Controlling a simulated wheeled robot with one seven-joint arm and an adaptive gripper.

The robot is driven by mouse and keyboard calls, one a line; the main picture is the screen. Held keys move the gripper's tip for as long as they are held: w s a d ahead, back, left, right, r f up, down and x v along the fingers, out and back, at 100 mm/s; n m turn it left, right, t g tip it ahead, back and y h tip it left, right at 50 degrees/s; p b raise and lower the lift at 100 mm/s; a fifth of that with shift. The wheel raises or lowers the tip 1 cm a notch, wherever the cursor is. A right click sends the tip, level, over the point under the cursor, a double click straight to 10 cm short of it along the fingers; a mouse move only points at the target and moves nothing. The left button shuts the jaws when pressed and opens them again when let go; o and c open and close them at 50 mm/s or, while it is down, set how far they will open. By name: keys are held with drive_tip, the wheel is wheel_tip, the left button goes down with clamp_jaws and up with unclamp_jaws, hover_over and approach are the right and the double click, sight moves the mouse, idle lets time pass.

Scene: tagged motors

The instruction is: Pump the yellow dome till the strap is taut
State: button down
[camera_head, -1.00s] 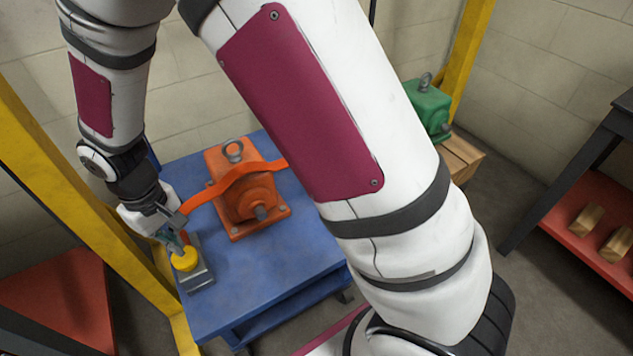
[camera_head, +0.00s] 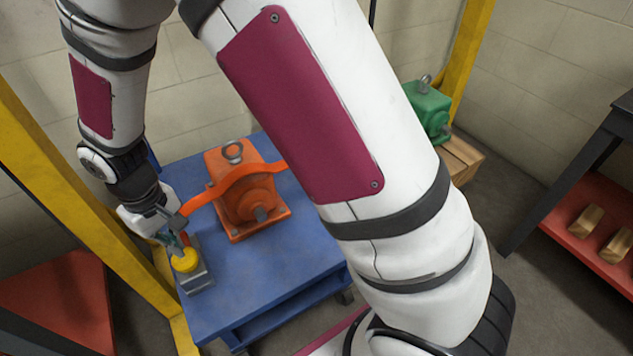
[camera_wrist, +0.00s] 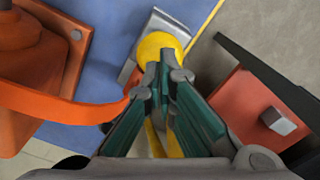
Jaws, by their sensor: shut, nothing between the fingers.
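The yellow dome (camera_head: 185,261) sits on a grey metal base (camera_head: 198,280) at the near left corner of the blue cart (camera_head: 280,262). My gripper (camera_head: 177,245) is shut and empty, pointing down at the dome. In the wrist view the dome (camera_wrist: 161,44) is partly hidden behind my fingertips (camera_wrist: 163,66); they look to be touching it, but I cannot tell how hard. The orange strap (camera_head: 235,178) runs in a loose, wavy curve across the orange motor (camera_head: 236,203). In the wrist view the strap (camera_wrist: 55,106) bows visibly. Its far end is hidden by my arm.
A red surface (camera_head: 62,300) lies at the lower left. A green motor (camera_head: 427,110) sits on a wooden block behind. A dark rack with a red shelf (camera_head: 590,215) stands at the right.

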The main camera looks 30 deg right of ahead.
drive_tip(key=shift+f, duration=0.3)
drive_tip(key=shift+f+b, duration=0.35)
drive_tip(key=shift+b, duration=0.1)
drive_tip(key=shift+f+b, duration=0.7)
drive_tip(key=shift+f, duration=0.6)
drive_tip(key=shift+r, duration=0.15)
wheel_tip(320, 180, up, 4)
drive_tip(key=p, duration=0.2)
drive_tip(key=shift+p, duration=0.4)
drive_tip(key=shift+f, duration=0.2)
drive_tip(key=shift+f, duration=0.3)
drive_tip(key=shift+f+b, duration=0.35)
drive_tip(key=shift+b, duration=0.15)
